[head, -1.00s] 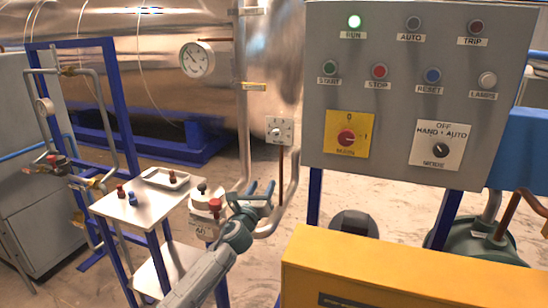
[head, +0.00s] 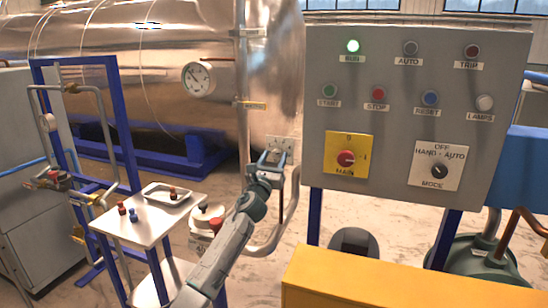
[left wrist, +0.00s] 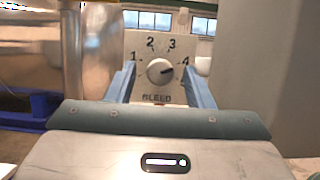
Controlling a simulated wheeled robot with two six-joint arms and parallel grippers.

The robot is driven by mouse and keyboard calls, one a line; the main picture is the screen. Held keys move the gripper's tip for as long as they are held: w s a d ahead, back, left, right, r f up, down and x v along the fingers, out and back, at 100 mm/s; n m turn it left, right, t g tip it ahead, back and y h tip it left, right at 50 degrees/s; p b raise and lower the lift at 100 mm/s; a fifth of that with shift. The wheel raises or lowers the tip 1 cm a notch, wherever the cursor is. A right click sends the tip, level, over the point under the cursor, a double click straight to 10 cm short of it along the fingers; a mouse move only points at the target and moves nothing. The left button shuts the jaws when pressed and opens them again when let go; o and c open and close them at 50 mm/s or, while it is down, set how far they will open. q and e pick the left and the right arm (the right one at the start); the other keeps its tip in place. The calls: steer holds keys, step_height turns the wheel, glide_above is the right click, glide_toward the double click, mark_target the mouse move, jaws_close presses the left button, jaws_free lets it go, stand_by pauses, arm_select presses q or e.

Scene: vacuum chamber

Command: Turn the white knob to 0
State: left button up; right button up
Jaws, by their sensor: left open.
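The white knob (left wrist: 160,71) sits on a square pale plate (left wrist: 152,45) marked BLEED in the left wrist view. The numbers 1, 2, 3 and 4 show around it; no 0 is visible there, and the fingers cover the plate's lower sides. The knob's dark mark points right and slightly up, toward 4. My left gripper (left wrist: 162,85) is open, with one blue finger either side of the knob in that view, apparently not touching it. In the head view, the left gripper (head: 268,158) is in front of the plate (head: 281,143) and hides much of it.
A grey control panel (head: 398,60) with lamps and switches stands right of the plate. A small white table (head: 150,222) and a yellow box (head: 400,285) stand nearer.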

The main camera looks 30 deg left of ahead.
arm_select(q)
steer(key=shift+w, duration=0.2)
steer(key=shift+r, duration=0.1)
steer(key=c, duration=1)
steer(key=shift+o, duration=0.2)
